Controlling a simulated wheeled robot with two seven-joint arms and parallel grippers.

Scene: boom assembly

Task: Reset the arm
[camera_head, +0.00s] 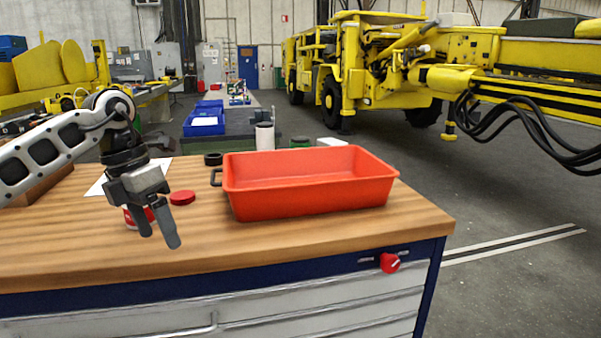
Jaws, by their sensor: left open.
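My left arm comes in from the left over the wooden bench top (270,237). My left gripper (160,238) points down above the bench, left of the red tray, with its two grey fingers apart and nothing between them. A red and white can (139,217) stands behind the fingers and is partly hidden by them. My right gripper does not show.
An empty-looking red tray (305,200) sits on the right of the bench. A red lid (182,197), papers (108,184), a black ring (213,159) and a white cylinder (265,136) lie around. A red knob (389,262) is on the front edge.

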